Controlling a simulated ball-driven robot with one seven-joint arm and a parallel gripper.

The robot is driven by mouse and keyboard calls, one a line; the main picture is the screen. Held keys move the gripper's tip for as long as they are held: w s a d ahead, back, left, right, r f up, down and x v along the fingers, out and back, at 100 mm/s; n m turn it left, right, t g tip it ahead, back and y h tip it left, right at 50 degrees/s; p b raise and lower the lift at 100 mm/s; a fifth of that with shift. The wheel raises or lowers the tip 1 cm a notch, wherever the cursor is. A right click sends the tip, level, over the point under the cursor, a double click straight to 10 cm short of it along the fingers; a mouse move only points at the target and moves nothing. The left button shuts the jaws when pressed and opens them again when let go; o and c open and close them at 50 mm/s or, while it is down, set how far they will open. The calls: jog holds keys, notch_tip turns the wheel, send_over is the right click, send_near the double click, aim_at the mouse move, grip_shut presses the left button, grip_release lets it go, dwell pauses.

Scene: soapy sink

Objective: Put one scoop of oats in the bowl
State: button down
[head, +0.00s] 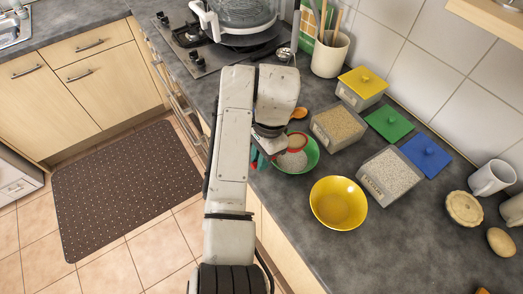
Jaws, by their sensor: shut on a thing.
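My gripper (268,150) is partly hidden by my own arm, at the left rim of a green bowl (314,158). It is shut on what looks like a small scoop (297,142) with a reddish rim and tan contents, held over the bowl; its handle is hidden. Pale grains (292,161) show in the green bowl. A grey container of tan grains (338,124) stands behind it to the right. A second grey container of whitish grains (390,174) stands further right; its label is too small to read. I cannot tell which holds oats. A yellow bowl (338,204) is empty.
A yellow-lidded container (362,84), a green lid (389,123) and a blue lid (426,155) lie along the wall. Mugs (491,178) and a pie (464,208) stand at the right. Counter right of the yellow bowl is clear.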

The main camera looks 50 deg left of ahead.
jog(key=y, duration=0.5)
jog(key=shift+d, duration=0.25)
jog(key=shift+f+t+y+b, duration=0.25)
jog(key=shift+t+y+b, duration=0.05)
jog(key=shift+y+b, duration=0.2)
jog(key=y+b, duration=0.2)
jog(key=b, duration=0.2)
jog(key=y+b, duration=0.2)
jog(key=b, duration=0.2)
jog(key=shift+d+f, duration=0.15)
jog(key=shift+f, duration=0.05)
jog(key=t+y+b, duration=0.1)
jog(key=y+b, duration=0.2)
jog(key=b, duration=0.2)
jog(key=shift+y+b, duration=0.3)
jog(key=shift+y, duration=0.1)
jog(key=shift+b, duration=0.3)
jog(key=shift+r+p, duration=0.55)
jog(key=shift+p, duration=0.15)
jog(key=shift+r+p, duration=0.1)
jog(key=shift+p, duration=0.6)
jog(key=shift+h+p, duration=0.4)
jog(key=shift+p, duration=0.3)
